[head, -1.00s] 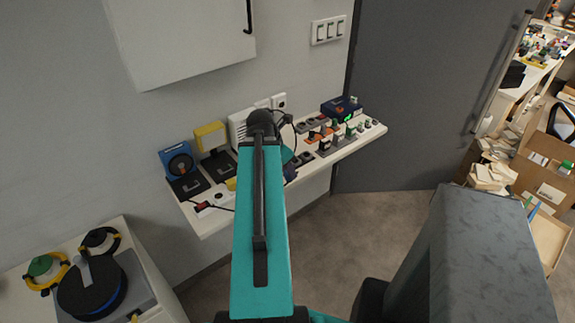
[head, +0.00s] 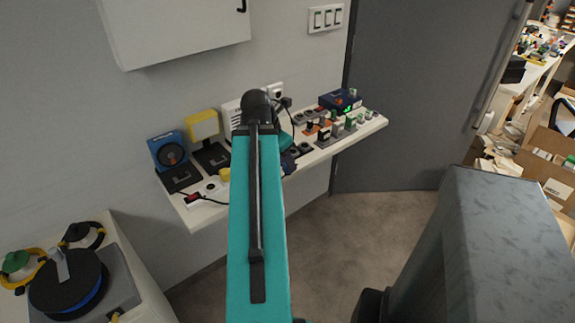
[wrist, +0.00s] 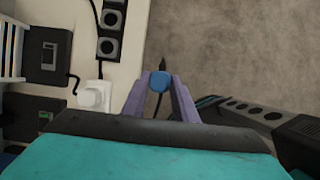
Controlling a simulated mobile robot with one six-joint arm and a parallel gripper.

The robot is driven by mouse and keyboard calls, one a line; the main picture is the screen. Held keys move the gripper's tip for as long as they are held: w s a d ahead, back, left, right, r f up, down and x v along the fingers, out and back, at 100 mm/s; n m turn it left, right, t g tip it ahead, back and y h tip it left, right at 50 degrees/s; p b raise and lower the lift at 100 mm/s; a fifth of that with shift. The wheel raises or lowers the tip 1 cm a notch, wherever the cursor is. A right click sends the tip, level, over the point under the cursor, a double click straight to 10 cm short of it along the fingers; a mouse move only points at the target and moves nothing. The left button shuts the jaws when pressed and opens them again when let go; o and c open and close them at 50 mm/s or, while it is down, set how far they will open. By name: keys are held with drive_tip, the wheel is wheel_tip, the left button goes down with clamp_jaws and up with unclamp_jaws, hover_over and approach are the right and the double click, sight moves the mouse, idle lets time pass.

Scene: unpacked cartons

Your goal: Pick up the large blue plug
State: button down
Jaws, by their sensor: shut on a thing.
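A blue plug (wrist: 158,82) sits between the two fingertips of my gripper (wrist: 158,76) in the wrist view. The gripper's purple fingers are shut on it. A dark cable end shows beyond the plug, and a thin dark cord shows below it between the fingers. In the wrist view the plug lies over the brown floor, just past the white shelf's edge.
The white wall shelf (head: 208,219) holds a blue device (head: 168,151), a yellow-topped device (head: 202,124) and several small sockets and plugs. A white plug (wrist: 94,96) with a cord is near my gripper. A cable reel (head: 68,285) stands at lower left. Floor at centre right is clear.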

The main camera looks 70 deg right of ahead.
drive_tip(key=s+a+b, duration=0.1)
drive_tip(key=a+b, duration=0.1)
drive_tip(key=b, duration=0.4)
drive_tip(key=shift+s+a, duration=0.1)
drive_tip(key=shift+s, duration=0.05)
drive_tip(key=shift+s+a+r+b, duration=0.1)
drive_tip(key=shift+r+b, duration=0.05)
drive_tip(key=shift+b, duration=0.15)
idle(0.5)
